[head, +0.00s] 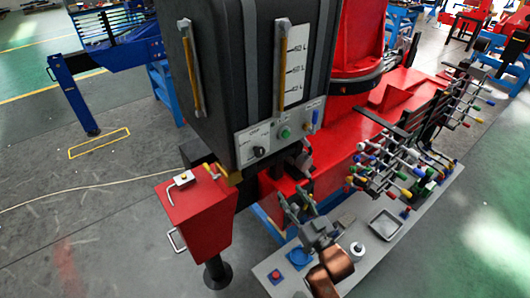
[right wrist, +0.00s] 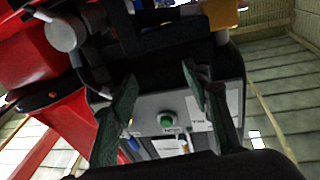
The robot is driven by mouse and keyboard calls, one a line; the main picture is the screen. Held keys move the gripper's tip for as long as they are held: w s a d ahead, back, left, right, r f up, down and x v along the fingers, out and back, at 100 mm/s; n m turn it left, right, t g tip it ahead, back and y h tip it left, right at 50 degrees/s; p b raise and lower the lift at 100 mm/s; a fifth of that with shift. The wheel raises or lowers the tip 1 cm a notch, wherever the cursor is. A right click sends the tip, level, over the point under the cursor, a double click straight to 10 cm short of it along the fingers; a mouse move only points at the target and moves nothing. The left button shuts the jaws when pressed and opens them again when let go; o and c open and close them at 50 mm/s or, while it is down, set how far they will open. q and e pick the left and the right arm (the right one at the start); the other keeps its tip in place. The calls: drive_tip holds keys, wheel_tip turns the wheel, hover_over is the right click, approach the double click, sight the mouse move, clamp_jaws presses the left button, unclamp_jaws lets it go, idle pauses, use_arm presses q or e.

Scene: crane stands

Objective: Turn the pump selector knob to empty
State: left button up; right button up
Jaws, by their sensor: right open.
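The control panel (head: 270,136) is a pale plate low on the front of a black tank (head: 235,60). A black selector knob (head: 259,152) sits at its lower left, with a green button (head: 285,133) to its right and a blue lever (head: 315,118) further right. My right gripper (head: 297,198) is open and empty, below the panel and apart from it. The right wrist view shows the panel and green button (right wrist: 166,121) between and beyond my right gripper's spread fingers (right wrist: 160,78); the knob's setting is too small to read. My left gripper is out of view.
A red box with handles (head: 195,215) stands left below the tank. A grey bench (head: 420,222) at right carries a tray (head: 385,224), a white bottle (head: 357,250) and a red button box (head: 275,276). A rack of coloured levers (head: 400,165) stands behind. The floor at left is mostly clear.

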sight(261, 154)
drive_tip(key=s+a+r+n+t+y, duration=0.15)
drive_tip(key=a+r+y, duration=0.4)
drive_tip(key=r, duration=0.75)
drive_tip(key=shift+n+g+h, duration=0.25)
drive_tip(key=shift+n+h, duration=0.1)
drive_tip(key=shift+n, duration=0.1)
drive_tip(key=p+x, duration=0.3)
drive_tip(key=x, duration=0.2)
drive_tip(key=shift+a+r, duration=0.1)
drive_tip(key=shift+a, duration=0.25)
drive_tip(key=shift+w+a+r, duration=0.15)
drive_tip(key=shift+w+a, duration=0.2)
drive_tip(key=shift+w, duration=0.25)
drive_tip(key=shift+c, duration=0.3)
drive_tip(key=c, duration=1.1)
